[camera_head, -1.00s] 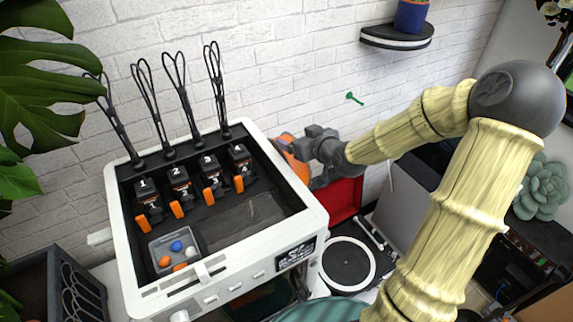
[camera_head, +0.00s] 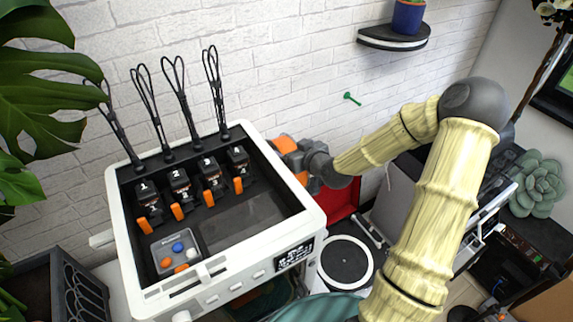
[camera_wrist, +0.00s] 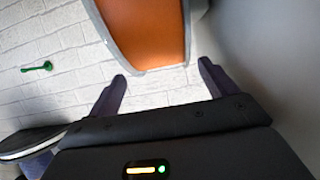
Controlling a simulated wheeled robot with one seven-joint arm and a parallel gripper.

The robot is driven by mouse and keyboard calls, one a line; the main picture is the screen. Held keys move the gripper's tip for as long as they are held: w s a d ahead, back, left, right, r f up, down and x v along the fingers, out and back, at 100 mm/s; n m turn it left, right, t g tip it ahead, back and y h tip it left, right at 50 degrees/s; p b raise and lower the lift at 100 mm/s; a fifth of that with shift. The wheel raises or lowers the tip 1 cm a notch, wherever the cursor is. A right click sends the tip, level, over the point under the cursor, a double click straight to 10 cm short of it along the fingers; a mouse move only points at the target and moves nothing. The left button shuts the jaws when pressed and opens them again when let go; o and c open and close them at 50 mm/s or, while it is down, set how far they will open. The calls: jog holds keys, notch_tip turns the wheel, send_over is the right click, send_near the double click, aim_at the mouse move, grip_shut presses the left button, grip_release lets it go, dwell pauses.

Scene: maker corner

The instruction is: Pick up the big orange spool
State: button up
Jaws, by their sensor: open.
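The big orange spool (camera_head: 285,144) shows at the right side of the white printer, partly hidden by the printer's frame and my gripper. In the wrist view the spool (camera_wrist: 147,32) fills the top middle, an orange curved face between pale grey rims. My gripper (camera_wrist: 162,80) is open and empty, its two dark fingers apart, with the spool just beyond the fingertips. No contact can be made out. In the head view my gripper (camera_head: 296,158) is right beside the spool, its fingers mostly hidden.
The white printer (camera_head: 318,214) with several numbered tool heads stands to the left. A white brick wall (camera_head: 290,70) is behind. A green peg (camera_head: 351,98) sticks out of it, and a dark shelf (camera_head: 394,37) is higher up. A turntable (camera_head: 346,262) is below the arm.

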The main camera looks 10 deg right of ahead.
aim_at(288, 146)
jog(key=p+x, duration=0.2)
jog(key=x, duration=0.2)
jog(key=shift+a+r, duration=0.1)
jog(key=shift+a, duration=0.1)
jog(key=shift+w+f, duration=0.35)
jog(key=shift+w, duration=0.1)
jog(key=c, duration=1)
jog(key=shift+r, duration=0.15)
jog(key=shift+c, duration=1.3)
jog(key=shift+w+a, duration=0.1)
